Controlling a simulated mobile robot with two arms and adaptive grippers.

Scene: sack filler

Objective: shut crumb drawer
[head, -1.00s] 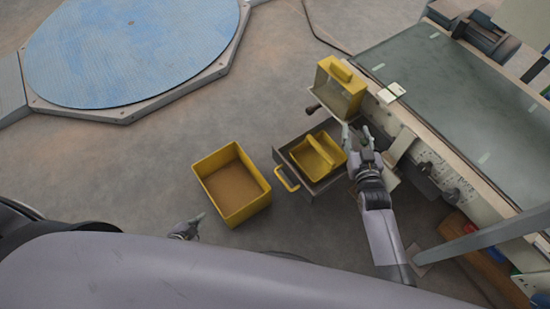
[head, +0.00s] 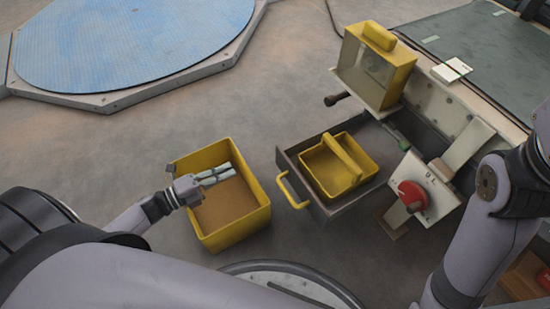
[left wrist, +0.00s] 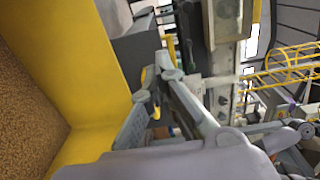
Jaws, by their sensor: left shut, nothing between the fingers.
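The crumb drawer (head: 287,160) is a grey metal drawer standing pulled out from the machine, with a yellow bar handle (head: 291,191) on its front. A yellow tray (head: 308,162) with a cross handle sits inside it. My left gripper (head: 230,172) is shut and empty over the yellow bin, left of the drawer and apart from its handle. In the left wrist view its fingers (left wrist: 164,76) converge beside the bin's yellow wall. My right arm enters at the right, but its gripper is out of view.
A yellow bin (head: 246,218) with brown contents stands left of the drawer, with a narrow floor gap between them. A yellow guarded box (head: 385,75) and a red knob (head: 412,196) are on the machine. A round blue platform (head: 130,45) lies at the upper left.

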